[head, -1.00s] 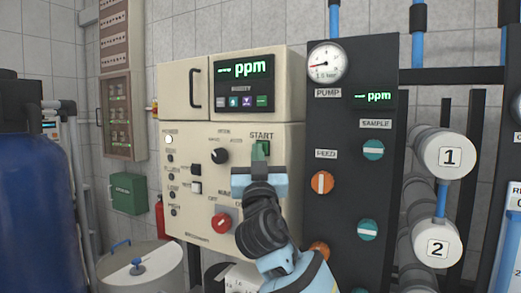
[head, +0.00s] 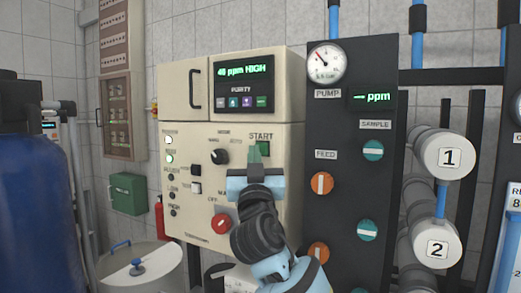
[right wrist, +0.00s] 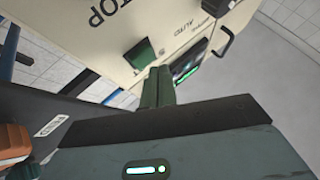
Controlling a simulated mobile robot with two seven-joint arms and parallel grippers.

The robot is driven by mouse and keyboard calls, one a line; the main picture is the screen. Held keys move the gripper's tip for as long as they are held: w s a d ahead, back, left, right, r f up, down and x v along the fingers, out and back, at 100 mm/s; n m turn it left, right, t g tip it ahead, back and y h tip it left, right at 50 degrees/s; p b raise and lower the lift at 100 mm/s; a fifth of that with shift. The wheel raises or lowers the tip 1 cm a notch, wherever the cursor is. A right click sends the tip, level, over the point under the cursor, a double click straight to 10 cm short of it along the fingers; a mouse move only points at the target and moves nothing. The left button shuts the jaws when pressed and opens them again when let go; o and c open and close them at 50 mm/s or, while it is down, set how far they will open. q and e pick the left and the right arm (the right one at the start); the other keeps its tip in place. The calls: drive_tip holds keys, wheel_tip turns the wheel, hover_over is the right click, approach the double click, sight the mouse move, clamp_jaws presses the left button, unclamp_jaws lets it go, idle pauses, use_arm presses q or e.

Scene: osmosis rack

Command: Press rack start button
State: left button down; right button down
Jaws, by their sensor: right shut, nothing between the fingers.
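The START button (head: 264,146) is a green square on the cream control panel (head: 285,185), under the START label. My right gripper (head: 255,151) is in front of it, with its green fingers closed together and empty, partly covering the button. In the right wrist view the button (right wrist: 140,53) shows just beyond and left of the fingertips (right wrist: 162,72). The tips look slightly apart from it. Two round lamps (head: 169,159) at the panel's left glow, and the display (head: 243,70) reads "48 ppm HIGH". My left gripper is not in view.
A black selector knob (head: 219,157) and a red knob (head: 221,224) sit left of my gripper. A dark panel with a pressure gauge (head: 327,62) and orange and teal valves (head: 321,184) stands to the right. White numbered cylinders (head: 443,153) are farther right.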

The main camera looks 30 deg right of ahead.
drive_tip(key=shift+a, duration=0.1)
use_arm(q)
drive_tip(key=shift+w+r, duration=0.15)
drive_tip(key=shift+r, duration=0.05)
use_arm(e)
drive_tip(key=s+a, duration=0.1)
drive_tip(key=a, duration=0.1)
drive_tip(key=s+a, duration=0.1)
drive_tip(key=a, duration=0.1)
drive_tip(key=shift+s+a, duration=0.1)
drive_tip(key=shift+s, duration=0.2)
idle(0.8)
